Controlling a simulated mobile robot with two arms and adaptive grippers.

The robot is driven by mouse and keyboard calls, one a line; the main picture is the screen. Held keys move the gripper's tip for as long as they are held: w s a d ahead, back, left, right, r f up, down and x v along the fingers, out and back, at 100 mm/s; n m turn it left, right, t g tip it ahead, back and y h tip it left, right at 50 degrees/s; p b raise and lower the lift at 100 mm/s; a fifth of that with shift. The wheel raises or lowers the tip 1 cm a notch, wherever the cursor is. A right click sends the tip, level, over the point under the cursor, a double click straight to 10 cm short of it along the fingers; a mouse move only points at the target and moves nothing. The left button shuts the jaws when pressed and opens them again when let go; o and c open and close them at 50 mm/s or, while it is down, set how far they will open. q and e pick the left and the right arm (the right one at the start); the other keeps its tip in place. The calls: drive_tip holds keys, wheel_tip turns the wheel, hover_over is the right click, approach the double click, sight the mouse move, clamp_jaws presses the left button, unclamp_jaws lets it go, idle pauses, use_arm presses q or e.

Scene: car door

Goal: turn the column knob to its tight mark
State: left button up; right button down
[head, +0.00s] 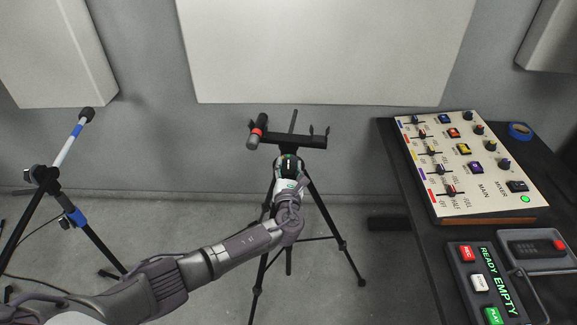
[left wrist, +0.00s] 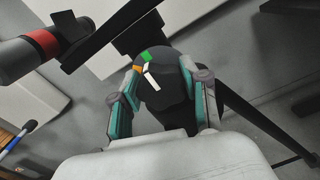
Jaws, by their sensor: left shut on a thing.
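The column knob (left wrist: 172,88) is a dark round knob below the crossbar of a black tripod stand (head: 315,205). In the left wrist view it carries a white pointer line (left wrist: 152,76). A green mark (left wrist: 151,54) and an orange mark (left wrist: 137,68) show at its upper left edge; the line's upper end lies near and between them. I cannot read which mark means tight. My left gripper (left wrist: 162,70) has one finger on each side of the knob and is shut on it. In the head view the gripper (head: 289,166) hides most of the knob. My right gripper is not in view.
A microphone with a red band (head: 257,132) sits on the stand's crossbar (head: 300,141). Another microphone stand (head: 70,150) is at left. At right, a dark table (head: 398,165) bears a mixer (head: 470,165), a button panel (head: 482,285) and blue tape (head: 520,130). The floor around the tripod is mostly clear.

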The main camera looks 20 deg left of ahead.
use_arm(q)
drive_tip(key=o, duration=1.2)
drive_tip(key=shift+c, duration=0.2)
drive_tip(key=v, duration=1.2)
